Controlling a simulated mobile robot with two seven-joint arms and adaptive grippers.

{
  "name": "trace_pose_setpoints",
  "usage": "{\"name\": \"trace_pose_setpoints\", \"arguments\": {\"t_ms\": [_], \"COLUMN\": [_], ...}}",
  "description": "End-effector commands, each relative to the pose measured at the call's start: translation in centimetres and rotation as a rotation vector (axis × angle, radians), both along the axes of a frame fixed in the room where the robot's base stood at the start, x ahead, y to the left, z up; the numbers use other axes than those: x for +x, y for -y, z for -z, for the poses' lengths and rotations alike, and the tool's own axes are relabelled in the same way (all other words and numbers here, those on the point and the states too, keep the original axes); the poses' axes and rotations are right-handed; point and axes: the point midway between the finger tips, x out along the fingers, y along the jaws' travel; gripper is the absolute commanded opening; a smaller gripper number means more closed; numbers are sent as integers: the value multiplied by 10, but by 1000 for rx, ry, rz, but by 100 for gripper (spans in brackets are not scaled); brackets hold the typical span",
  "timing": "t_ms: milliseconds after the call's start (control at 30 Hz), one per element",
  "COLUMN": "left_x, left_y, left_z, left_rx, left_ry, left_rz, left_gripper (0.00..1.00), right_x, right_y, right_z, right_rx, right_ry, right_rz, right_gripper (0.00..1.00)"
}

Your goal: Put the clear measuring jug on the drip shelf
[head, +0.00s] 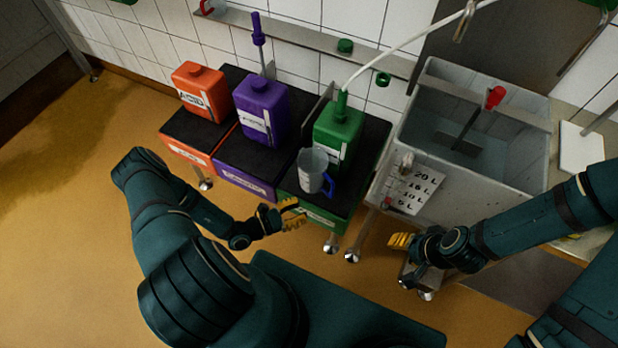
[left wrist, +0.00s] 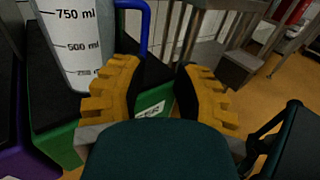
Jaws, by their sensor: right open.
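The clear measuring jug (head: 312,170), with a blue handle, stands upright on the black top of the green stand, in front of the green can. It also shows at the upper left of the left wrist view (left wrist: 78,45), with its blue handle near the left finger. My left gripper (head: 290,214) is open and empty, just in front of and below the jug; the spread yellow fingers (left wrist: 157,80) are apart from it. My right gripper (head: 400,243) is open and empty before the grey basin. A narrow metal shelf (head: 290,31) runs along the tiled wall, apparently the drip shelf.
A white hose rises from the green can. A grey basin (head: 468,188) stands right of them. A green cap (head: 345,46) sits on the wall shelf. The floor at left is clear.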

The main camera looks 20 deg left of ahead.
Motion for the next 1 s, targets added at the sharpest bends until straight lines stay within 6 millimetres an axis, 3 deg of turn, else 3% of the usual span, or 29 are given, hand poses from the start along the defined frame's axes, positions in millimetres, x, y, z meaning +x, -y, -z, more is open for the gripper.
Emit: {"name": "trace_pose_setpoints", "arguments": {"t_ms": [167,533,1000], "left_x": [10,62,94], "left_y": [-9,29,51], "left_z": [4,5,9], "left_rx": [-17,-17,-16], "left_ry": [12,11,11], "left_rz": [-80,-73,-71], "left_gripper": [29,29,29], "right_x": [0,2,3], "right_y": [0,0,1], "right_z": [1,9,19], "right_rx": [0,0,-1], "right_ry": [1,4,8], "right_rz": [0,1,2], "right_gripper": [47,47,47]}}
